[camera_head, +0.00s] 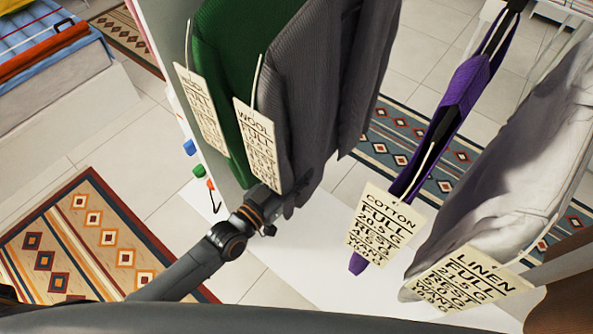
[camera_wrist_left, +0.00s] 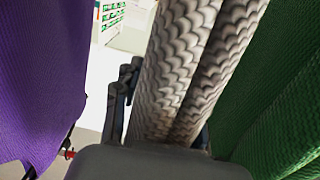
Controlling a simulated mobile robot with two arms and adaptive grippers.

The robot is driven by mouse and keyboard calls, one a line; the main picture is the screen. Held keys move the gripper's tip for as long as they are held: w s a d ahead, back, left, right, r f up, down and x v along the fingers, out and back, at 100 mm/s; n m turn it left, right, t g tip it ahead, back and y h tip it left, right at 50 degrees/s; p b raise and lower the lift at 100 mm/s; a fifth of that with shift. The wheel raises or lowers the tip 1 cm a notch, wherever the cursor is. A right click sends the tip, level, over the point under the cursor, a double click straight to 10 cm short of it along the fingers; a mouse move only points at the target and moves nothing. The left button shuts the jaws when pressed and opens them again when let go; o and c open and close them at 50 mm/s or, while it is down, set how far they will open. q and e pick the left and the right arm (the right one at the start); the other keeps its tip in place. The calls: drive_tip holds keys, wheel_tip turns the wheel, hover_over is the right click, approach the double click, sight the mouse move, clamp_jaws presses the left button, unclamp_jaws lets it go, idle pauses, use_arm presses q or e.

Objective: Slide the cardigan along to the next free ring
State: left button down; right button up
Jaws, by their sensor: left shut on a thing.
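The grey knit garment (camera_head: 325,95), apparently the cardigan, hangs in the wardrobe in the head view. A cream tag reading WOOL (camera_head: 260,150) hangs at its left edge. My left gripper (camera_head: 282,203) is at its lower end, shut on its hem. In the left wrist view the knit garment (camera_wrist_left: 190,65) rises in folds with a wavy pattern, with a dark finger at its left side; the other finger is mostly hidden. The rail and rings are out of view above. My right gripper is not in view.
A green garment (camera_head: 236,45) hangs close on the left, with its own tag (camera_head: 202,110). To the right, past a gap, hang a purple garment (camera_head: 470,78) with a COTTON tag (camera_head: 384,224) and a pale garment (camera_head: 515,160) with a LINEN tag (camera_head: 466,280). Patterned rugs lie on the tiled floor.

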use_arm(q)
drive_tip(key=shift+w+a, duration=0.15)
drive_tip(key=shift+w+a, duration=0.55)
drive_tip(key=shift+a, duration=0.3)
drive_tip(key=c, duration=0.7)
unclamp_jaws()
drive_tip(key=v, duration=1.2)
